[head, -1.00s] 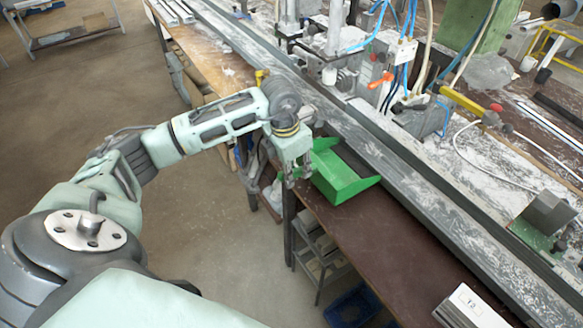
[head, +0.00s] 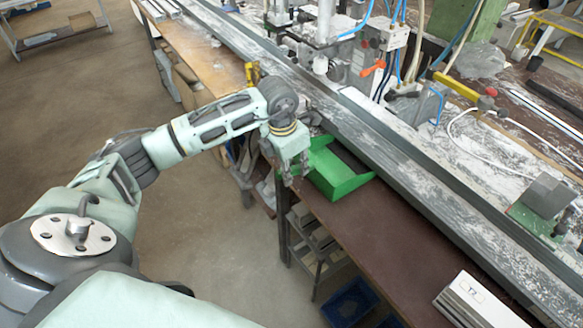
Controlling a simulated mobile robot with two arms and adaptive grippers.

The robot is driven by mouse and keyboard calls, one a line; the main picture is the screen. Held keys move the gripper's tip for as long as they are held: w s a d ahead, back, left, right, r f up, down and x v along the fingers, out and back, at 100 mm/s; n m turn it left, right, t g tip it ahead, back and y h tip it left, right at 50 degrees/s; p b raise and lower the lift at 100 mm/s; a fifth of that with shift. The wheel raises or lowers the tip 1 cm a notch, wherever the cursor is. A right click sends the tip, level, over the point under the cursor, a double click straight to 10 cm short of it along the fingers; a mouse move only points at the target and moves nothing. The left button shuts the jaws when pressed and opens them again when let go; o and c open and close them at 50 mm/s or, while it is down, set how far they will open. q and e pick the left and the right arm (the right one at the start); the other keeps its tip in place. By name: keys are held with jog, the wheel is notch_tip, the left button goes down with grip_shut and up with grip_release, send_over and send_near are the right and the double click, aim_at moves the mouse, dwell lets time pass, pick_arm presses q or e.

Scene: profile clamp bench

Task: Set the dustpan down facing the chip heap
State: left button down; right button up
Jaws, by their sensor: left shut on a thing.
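The green dustpan (head: 338,180) is at the brown bench top (head: 400,228), beside the long grey metal rail. I cannot tell whether the pan's underside touches the bench. I cannot make out a distinct chip heap; pale chips and dust are scattered along the rail and the machine bed. My right gripper is not in view.
The long rail (head: 425,180) runs diagonally behind the dustpan. A stack of pale plates (head: 482,302) lies at the lower right of the bench. A blue crate (head: 350,302) is below the bench edge. The brown top between dustpan and plates is clear.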

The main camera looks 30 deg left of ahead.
pick_arm(q)
jog(key=c, duration=1.5)
grip_release()
jog(key=shift+r, duration=0.1)
jog(key=shift+c, duration=0.2)
jog(key=shift+o, duration=0.7)
jog(key=shift+s, duration=0.1)
jog(key=o, duration=1.3)
jog(key=shift+s+a+r+p, duration=0.2)
jog(key=shift+s+a+r, duration=0.45)
jog(key=shift+s, duration=1.05)
jog(key=shift+s+a+r+p, duration=0.25)
jog(key=shift+s+a+r, duration=0.35)
jog(key=shift+s, duration=1.1)
jog(key=shift+s+a+r+p, duration=0.2)
jog(key=shift+s+a+r, duration=0.45)
jog(key=shift+s, duration=1.05)
jog(key=shift+a+f, duration=0.15)
jog(key=shift+f, duration=0.05)
